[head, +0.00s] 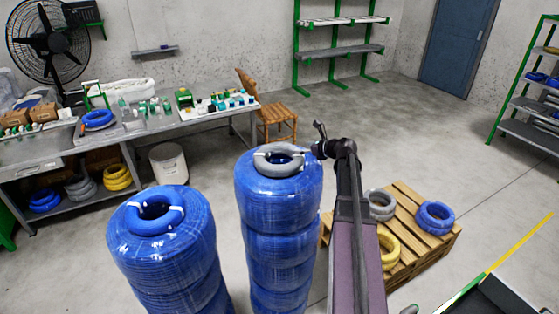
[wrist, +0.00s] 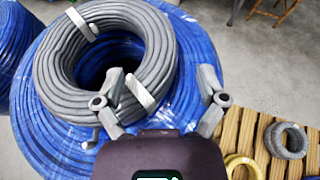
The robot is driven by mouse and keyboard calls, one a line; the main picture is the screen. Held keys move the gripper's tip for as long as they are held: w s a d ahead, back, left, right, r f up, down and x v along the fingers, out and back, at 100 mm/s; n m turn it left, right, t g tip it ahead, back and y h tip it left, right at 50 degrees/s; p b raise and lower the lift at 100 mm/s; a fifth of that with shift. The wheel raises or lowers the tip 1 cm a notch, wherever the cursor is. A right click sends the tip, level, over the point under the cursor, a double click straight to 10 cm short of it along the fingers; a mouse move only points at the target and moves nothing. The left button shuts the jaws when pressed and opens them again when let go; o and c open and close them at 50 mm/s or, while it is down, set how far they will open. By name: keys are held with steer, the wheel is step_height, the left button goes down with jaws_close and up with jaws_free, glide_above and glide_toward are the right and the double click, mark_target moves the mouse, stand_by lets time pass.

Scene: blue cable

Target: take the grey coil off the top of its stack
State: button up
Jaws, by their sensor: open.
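The grey coil (head: 283,170) lies flat on top of the right-hand, taller blue stack (head: 278,204). It has white bands around it. In the wrist view, the grey coil (wrist: 58,62) fills the upper left, with the blue stack (wrist: 60,145) under it. My gripper (head: 319,143) is at the coil's right side, and its jaws are open. In the wrist view, my gripper (wrist: 161,84) has its left finger over the coil's hole and its right finger outside the ring. The near right part of the ring lies between them. I cannot tell whether they touch.
A second blue stack (head: 160,250) with a blue coil (head: 146,223) on top stands to the left. A wooden pallet (head: 431,250) with grey, yellow and blue coils is at the right. A workbench (head: 190,122) and a chair (head: 276,118) stand behind. Open floor lies beyond the pallet.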

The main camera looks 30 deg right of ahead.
mark_target(294, 148)
steer(key=b+x, duration=0.2)
steer(key=x, duration=0.2)
steer(key=shift+d+f, duration=0.1)
steer(key=shift+f, duration=0.1)
steer(key=shift+w+a+f, duration=0.2)
steer(key=shift+w+a, duration=0.05)
steer(key=shift+w, duration=0.25)
steer(key=shift+s, duration=0.1)
jaws_close()
